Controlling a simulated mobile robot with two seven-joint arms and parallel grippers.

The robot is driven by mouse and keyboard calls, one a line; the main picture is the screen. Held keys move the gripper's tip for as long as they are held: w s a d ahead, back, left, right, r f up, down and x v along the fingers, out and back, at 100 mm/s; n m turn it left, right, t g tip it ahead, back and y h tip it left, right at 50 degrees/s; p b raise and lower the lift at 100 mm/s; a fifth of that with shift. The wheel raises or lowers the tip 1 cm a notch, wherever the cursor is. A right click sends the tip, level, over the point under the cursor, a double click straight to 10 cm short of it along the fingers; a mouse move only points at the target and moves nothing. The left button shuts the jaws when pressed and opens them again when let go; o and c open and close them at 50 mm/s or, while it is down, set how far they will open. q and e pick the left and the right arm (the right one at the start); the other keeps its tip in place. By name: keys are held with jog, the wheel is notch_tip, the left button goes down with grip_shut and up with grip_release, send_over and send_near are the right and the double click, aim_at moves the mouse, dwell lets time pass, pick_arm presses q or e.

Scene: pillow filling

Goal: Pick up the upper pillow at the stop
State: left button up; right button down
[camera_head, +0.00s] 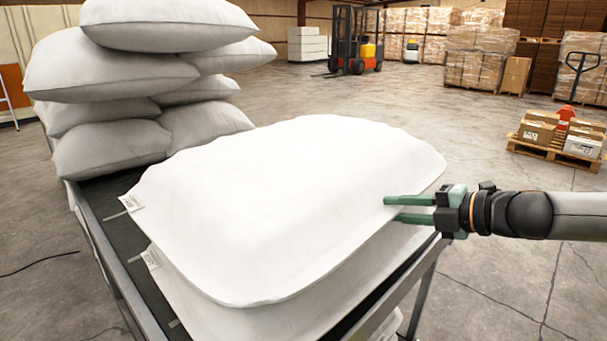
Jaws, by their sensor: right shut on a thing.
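The upper pillow (270,205) is white and lies on a second white pillow (215,313) at the near end of a dark conveyor. A small label shows at its left edge. My right gripper (388,207) comes in from the right, with green fingers at the upper pillow's right edge. It is shut on that edge, one finger above the other. The pillow lies roughly flat and still overlaps the lower one. My left gripper is not in view.
The conveyor (113,238) has metal side rails and carries a pile of grey-white pillows (125,80) at its far end. A forklift (356,45), wrapped pallets and a low pallet of boxes (557,140) stand farther back.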

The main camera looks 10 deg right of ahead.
jog(key=shift+s+f, duration=0.1)
jog(key=shift+f, duration=0.25)
